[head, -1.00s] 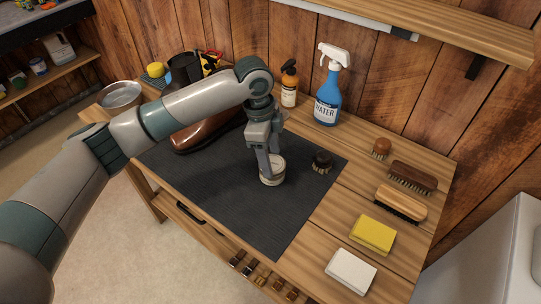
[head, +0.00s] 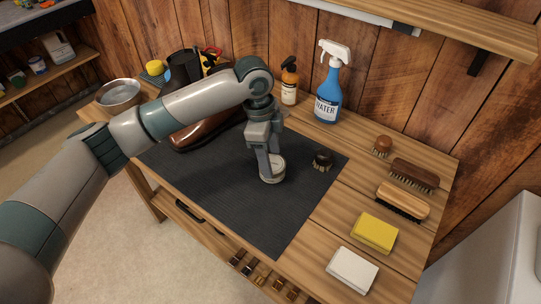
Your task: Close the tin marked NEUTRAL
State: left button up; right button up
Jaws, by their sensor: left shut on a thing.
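A small round tin (head: 273,174) with a pale side stands on the dark mat (head: 220,205) near the middle of the bench. My left gripper (head: 270,167) points down at the tin from above and is shut at it. The fingers hide part of the tin's top, so I cannot tell whether its lid is on or read any marking. My right gripper is not in view.
A small dark round brush (head: 322,160) sits just right of the tin. A brown boot (head: 190,138) lies behind my left arm. A blue spray bottle (head: 328,98), an amber bottle (head: 289,85), brushes (head: 402,201), a yellow sponge (head: 374,233) and a white block (head: 352,269) stand around. The front mat is clear.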

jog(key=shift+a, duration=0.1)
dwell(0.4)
pick_arm(q)
jog(key=o, duration=1.1)
jog(key=shift+a+r+p, duration=0.1)
jog(key=shift+r+p, duration=0.3)
jog(key=shift+p, duration=0.05)
notch_tip(320, 180, up, 2)
jog(key=shift+a+r+p, duration=0.15)
jog(key=shift+p, duration=1.05)
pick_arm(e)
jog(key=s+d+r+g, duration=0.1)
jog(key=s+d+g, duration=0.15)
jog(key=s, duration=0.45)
pick_arm(q)
jog(key=r+p, duration=0.4)
jog(key=a+r+p, duration=0.1)
jog(key=r+p, duration=0.4)
jog(key=a+r+p, duration=0.1)
jog(key=r+p, duration=0.3)
jog(key=r, duration=0.1)
jog(key=shift+w+p, duration=0.2)
jog(key=shift+p, duration=0.15)
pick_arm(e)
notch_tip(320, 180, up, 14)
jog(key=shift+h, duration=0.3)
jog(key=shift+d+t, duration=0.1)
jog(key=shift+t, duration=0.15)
